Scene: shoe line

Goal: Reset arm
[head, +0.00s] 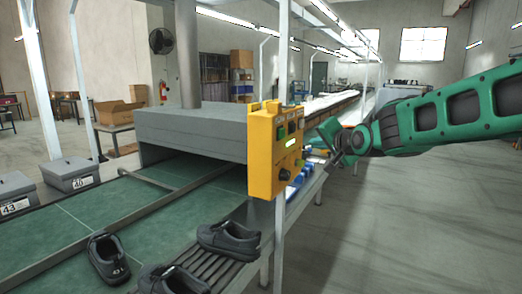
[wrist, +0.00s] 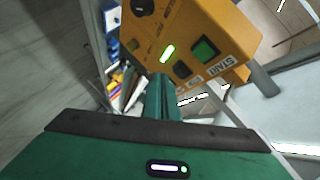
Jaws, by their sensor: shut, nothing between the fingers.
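My green arm reaches in from the right in the head view, and my gripper (head: 334,138) is beside the right side of the yellow control box (head: 272,150). In the wrist view my gripper (wrist: 162,88) is shut and empty, its fingers pointing toward the lower part of the box (wrist: 195,45). The box has a green button (wrist: 204,48) near a START label, a lit green indicator (wrist: 168,53) and a dark knob (wrist: 143,6). I cannot tell whether the fingertips touch the box.
The box is on a pale post (head: 279,240) by the conveyor (head: 150,205). Dark shoes (head: 228,240) lie on the rack in front, and one (head: 108,258) on the belt. Grey lidded boxes (head: 68,173) stand at left. The floor (head: 430,220) at right is clear.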

